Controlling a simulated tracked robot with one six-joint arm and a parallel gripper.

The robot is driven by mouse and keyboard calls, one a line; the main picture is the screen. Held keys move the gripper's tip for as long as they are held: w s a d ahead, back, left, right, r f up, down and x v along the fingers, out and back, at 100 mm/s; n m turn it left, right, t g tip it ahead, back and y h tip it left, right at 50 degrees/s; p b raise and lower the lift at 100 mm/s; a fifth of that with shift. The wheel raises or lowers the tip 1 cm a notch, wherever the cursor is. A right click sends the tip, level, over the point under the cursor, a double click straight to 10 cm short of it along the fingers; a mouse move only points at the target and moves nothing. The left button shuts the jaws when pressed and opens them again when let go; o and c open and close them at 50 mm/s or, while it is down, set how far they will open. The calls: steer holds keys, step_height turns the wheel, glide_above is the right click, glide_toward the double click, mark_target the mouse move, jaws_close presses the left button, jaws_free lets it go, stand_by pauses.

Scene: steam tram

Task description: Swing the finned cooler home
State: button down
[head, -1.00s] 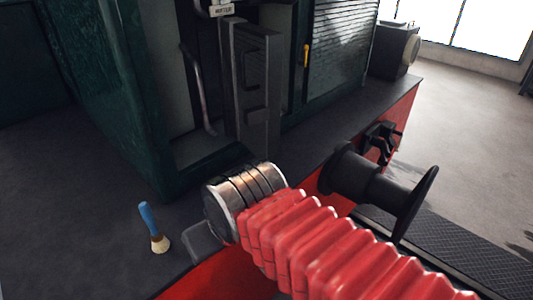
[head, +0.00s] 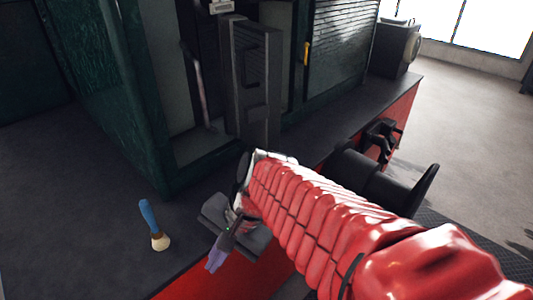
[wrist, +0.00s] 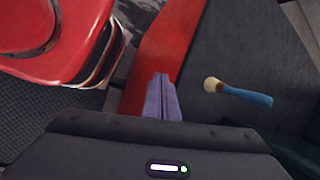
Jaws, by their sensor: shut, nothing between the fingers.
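A tall dark grey panel with recesses, which appears to be the finned cooler (head: 258,85), stands upright at the cabinet opening (head: 195,135). It juts outward at an angle, leaving the pale interior to its left exposed. I cannot make out its hinge or any latch. My gripper (head: 215,262) is low in front of the cabinet, over the red beam's edge, well apart from the panel. In the wrist view its purple fingers (wrist: 162,98) are together and empty, above the red beam (wrist: 160,45). The panel is not clearly visible in the wrist view.
A blue-handled brush (head: 152,222) stands or lies on the dark deck left of my gripper; it also shows in the wrist view (wrist: 238,93). A black buffer (head: 370,180) and a dark coupling (head: 380,140) project from the front. A louvred door (head: 340,45) is right of the panel.

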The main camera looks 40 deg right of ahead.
steer(key=w+d+r+m+t+y, duration=0.1)
steer(key=w+d+m+t+y, duration=0.65)
steer(key=m, duration=1.45)
steer(key=d+r+m+t+h, duration=0.1)
steer(key=d+m+t+h, duration=0.6)
steer(key=d+m, duration=0.9)
steer(key=w+d, duration=0.1)
steer(key=d, duration=0.2)
steer(key=shift+d+r, duration=0.15)
steer(key=shift+r, duration=0.2)
steer(key=shift+t+h, duration=0.25)
